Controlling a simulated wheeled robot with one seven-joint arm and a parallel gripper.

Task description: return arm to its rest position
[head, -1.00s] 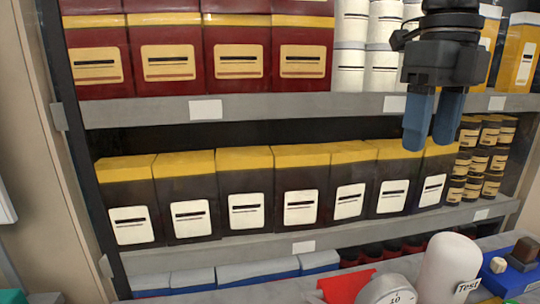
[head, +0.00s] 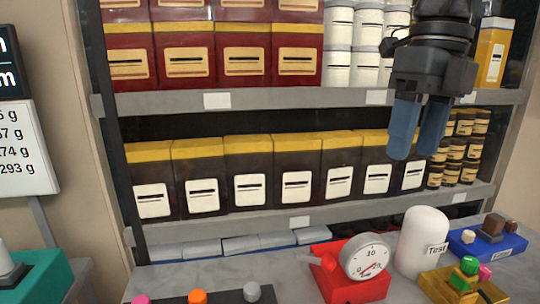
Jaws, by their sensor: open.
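My gripper (head: 418,130) hangs at the upper right of the head view, its two blue fingers pointing down. The fingers are apart and nothing is between them. It is in front of the shelf and above the table, clear of the things on it. The vacuum pump's parts seem to be on the table: a red base with a round white dial gauge (head: 366,257) and a white rounded cylinder (head: 422,241) with a "Test" label.
A shelf (head: 240,222) with dark boxes, red boxes, white tubs and small jars stands behind the grey table (head: 215,275). A blue tray (head: 505,245), a yellow block (head: 445,285) and a dark strip with coloured knobs (head: 198,297) lie on the table. A teal device (head: 40,275) is at left.

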